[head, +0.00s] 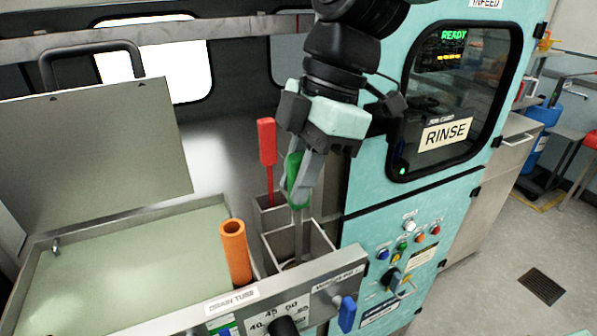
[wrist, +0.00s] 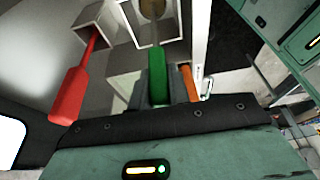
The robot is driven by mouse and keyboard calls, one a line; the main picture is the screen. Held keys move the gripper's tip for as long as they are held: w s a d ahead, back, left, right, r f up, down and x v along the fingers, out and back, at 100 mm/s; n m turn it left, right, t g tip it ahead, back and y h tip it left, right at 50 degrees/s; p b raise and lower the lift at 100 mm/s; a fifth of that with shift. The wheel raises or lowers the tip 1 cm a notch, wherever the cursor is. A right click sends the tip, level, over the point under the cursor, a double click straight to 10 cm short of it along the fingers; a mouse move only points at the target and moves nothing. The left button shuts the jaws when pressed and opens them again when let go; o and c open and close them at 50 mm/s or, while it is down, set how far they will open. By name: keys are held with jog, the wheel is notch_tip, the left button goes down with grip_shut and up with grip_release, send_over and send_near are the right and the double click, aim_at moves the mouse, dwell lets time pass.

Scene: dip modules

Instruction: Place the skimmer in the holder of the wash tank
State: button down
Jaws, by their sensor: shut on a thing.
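My gripper (head: 303,192) is shut on the green handle of the skimmer (head: 293,172). The skimmer hangs roughly upright, its shaft pointing down over the open metal holder (head: 322,240) at the right end of the wash tank (head: 130,262). In the head view the lower shaft overlaps the holder's opening. In the wrist view the green handle (wrist: 157,75) runs toward a round brownish head (wrist: 152,9), framed by the holder's walls (wrist: 125,25). How deep the head sits is hard to tell.
A red-handled tool (head: 267,143) stands in a smaller compartment behind the holder. An orange drain tube (head: 235,250) rises just left. The teal rinse machine (head: 400,215) stands close on the right. A raised lid (head: 95,150) is at the left.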

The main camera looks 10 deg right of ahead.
jog(key=c, duration=1.3)
grip_release()
jog(key=shift+r, duration=0.25)
jog(key=b+v, duration=0.1)
jog(key=v, duration=1)
jog(key=shift+w+d+r+b, duration=0.1)
jog(key=shift+d+r+b, duration=0.1)
jog(key=shift+r+b, duration=0.15)
